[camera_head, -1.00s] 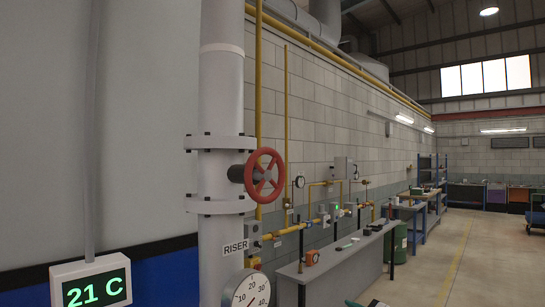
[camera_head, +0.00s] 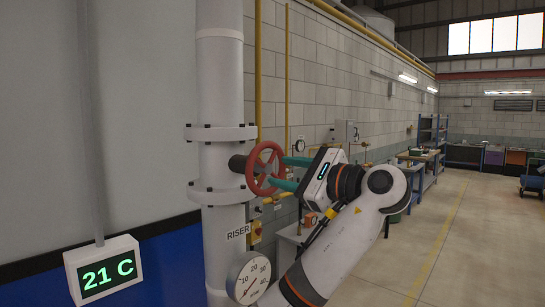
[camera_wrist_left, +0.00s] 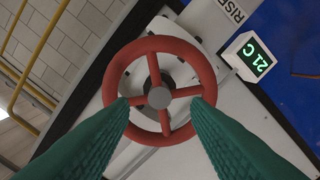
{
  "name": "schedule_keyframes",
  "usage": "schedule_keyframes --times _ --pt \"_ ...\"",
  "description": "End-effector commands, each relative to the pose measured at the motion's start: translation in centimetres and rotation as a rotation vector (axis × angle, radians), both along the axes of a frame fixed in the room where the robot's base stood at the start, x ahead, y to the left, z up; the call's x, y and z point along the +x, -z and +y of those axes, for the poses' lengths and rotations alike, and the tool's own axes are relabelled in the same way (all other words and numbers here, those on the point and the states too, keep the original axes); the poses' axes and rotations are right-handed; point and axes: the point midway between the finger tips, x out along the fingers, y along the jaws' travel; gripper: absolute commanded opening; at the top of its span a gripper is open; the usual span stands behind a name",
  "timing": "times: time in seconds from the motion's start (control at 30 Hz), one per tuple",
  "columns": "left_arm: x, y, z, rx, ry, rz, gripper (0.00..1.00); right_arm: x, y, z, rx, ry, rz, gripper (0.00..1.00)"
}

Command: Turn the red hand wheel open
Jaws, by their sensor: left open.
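The red hand wheel (camera_head: 251,168) sits on the side of a flanged, light grey vertical riser pipe (camera_head: 221,95). In the left wrist view the wheel (camera_wrist_left: 160,44) faces me nearly head-on, with spokes and a grey hub. My left gripper (camera_head: 276,170) is open at the wheel, its two green fingers pointing at its face. In the wrist view the fingertips of the left gripper (camera_wrist_left: 159,104) overlap the wheel's lower left and lower right, one on each side of the hub. I cannot tell whether they touch it or reach between the spokes. My right gripper is not in view.
A round dial gauge (camera_head: 248,278) and a RISER label (camera_head: 238,232) are below the wheel. A green "21 C" display (camera_head: 102,270) is at lower left. Yellow pipes (camera_head: 287,75) run along the block wall behind. Open floor (camera_head: 440,240) lies to the right.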

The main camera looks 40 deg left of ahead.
Motion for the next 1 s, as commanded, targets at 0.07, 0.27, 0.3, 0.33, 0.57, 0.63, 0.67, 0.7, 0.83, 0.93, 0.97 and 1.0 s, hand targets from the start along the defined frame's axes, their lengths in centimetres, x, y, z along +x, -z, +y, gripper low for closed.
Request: schedule_keyframes --times 0.07,0.27,0.3,0.33,0.57,0.63,0.67,0.7,0.83,0.93,0.97,1.0 --pt "0.1 -0.5 1.5 0.002 -0.003 0.002 0.43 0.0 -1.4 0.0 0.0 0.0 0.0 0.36" --pt "0.3 -0.1 3.6 0.0 0.0 0.002 0.43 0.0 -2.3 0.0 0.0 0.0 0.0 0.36" --pt "0.4 -0.1 3.8 0.001 0.001 0.002 0.43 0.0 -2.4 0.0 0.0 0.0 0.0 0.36" --pt "0.4 0.0 3.9 0.001 0.001 0.002 0.43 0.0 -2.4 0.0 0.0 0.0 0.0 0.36" --pt "0.4 0.1 4.1 0.001 0.002 0.0 0.43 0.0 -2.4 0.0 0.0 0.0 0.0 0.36" --pt "0.4 0.1 4.1 0.0 0.001 0.0 0.43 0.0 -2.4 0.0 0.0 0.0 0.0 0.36" --pt "0.4 0.1 4.1 0.0 0.001 0.0 0.38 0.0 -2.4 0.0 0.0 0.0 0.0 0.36" --pt "0.4 0.1 4.1 0.0 0.001 0.0 0.32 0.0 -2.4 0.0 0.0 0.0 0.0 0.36" --pt "0.4 0.1 4.1 0.0 0.001 0.0 0.11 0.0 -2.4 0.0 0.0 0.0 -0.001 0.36" --pt "0.4 0.1 4.1 0.0 0.001 0.0 0.0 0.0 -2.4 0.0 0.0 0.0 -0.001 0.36" --pt "0.4 0.1 4.1 0.0 0.001 0.0 0.0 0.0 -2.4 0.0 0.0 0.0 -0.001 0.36" --pt "0.4 0.1 4.1 0.0 0.001 -0.001 0.0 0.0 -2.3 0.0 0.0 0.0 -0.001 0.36"
